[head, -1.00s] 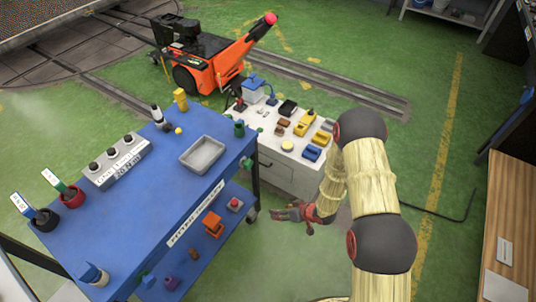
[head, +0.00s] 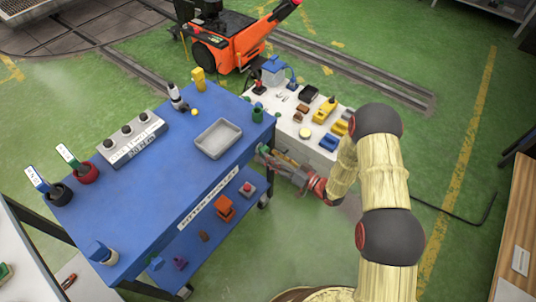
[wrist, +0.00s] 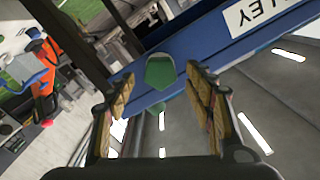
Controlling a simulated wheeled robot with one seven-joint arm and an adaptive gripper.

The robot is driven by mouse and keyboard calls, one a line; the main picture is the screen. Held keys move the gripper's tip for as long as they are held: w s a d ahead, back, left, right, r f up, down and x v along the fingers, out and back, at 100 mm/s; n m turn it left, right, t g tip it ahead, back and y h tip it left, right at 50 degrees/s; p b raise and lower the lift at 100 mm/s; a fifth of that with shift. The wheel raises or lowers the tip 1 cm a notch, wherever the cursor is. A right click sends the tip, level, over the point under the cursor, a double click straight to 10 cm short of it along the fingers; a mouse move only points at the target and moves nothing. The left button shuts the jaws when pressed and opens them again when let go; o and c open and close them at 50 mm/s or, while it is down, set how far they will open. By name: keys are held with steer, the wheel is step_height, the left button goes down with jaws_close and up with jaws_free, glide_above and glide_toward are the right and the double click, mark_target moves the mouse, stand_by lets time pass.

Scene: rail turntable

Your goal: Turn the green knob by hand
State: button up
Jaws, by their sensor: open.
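The green knob (wrist: 160,72) sits on the edge of the blue trolley (wrist: 190,55) in the wrist view. In the head view it shows at the trolley's right edge (head: 264,150), partly hidden by my gripper. My gripper (head: 273,160) is beside that edge, and its jaws are open. In the wrist view the two fingers of my gripper (wrist: 157,92) stand apart, with the knob ahead and between them. I see no contact with the knob.
A green cylinder (head: 258,113) and a grey tray (head: 219,138) stand on the trolley top. A white cabinet (head: 322,151) with small parts stands close behind my gripper. The trolley's lower shelf (head: 215,235) holds several small items. The floor (head: 310,240) in front is open.

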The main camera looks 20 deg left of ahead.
mark_target(263, 149)
steer(key=shift+x, duration=1.3)
steer(key=shift+c, duration=0.9)
steer(key=c, duration=0.7)
steer(key=shift+c, duration=0.9)
